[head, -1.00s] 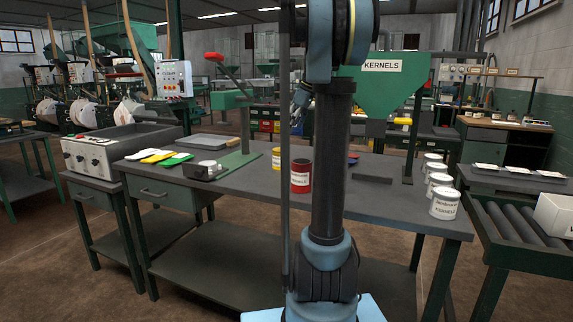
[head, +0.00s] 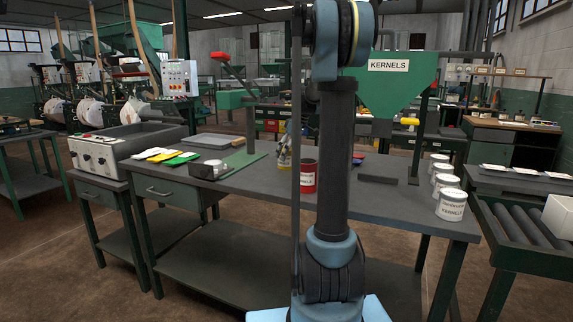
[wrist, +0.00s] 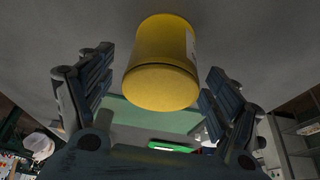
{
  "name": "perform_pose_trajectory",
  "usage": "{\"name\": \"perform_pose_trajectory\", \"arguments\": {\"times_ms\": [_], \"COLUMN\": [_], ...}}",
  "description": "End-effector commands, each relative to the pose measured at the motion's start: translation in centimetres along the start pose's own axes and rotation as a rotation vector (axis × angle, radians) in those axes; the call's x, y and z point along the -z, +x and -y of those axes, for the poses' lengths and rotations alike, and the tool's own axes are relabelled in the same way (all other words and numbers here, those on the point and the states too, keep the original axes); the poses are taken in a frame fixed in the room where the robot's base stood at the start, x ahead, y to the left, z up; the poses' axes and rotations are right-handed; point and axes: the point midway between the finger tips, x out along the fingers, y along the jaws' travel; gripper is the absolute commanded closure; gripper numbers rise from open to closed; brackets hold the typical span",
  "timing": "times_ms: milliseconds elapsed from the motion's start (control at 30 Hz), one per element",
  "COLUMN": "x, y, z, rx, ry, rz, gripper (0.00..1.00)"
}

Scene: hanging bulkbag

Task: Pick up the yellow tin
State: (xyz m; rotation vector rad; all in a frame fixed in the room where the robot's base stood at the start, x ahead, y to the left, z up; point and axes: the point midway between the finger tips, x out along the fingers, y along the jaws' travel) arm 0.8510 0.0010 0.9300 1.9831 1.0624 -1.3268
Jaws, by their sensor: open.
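The yellow tin (wrist: 163,60) fills the upper middle of the wrist view, with part of a white label at its right edge. My gripper (wrist: 160,72) is open, with one finger on each side of the tin and visible gaps between. In the head view my gripper (head: 285,147) is at the bench top, just left of my arm column, and mostly covers the tin. I cannot tell exactly how deep the tin sits between the fingers.
A red KERNELS tin (head: 308,178) stands close to the right, partly behind my arm. The press stand with its green base (head: 232,164) is to the left. Several white tins (head: 450,205) line the right end of the grey bench (head: 385,205).

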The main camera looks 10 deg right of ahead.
Motion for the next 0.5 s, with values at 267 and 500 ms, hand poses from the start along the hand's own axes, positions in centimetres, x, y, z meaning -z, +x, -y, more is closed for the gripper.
{"name": "perform_pose_trajectory", "arguments": {"times_ms": [267,500], "x": [0.2,0.2], "y": [3.5,4.0], "z": [0.1,0.1], "rx": [-0.001,-0.002], "ry": [-0.001,0.0], "rz": [0.0,0.0], "gripper": [0.18,0.18]}}
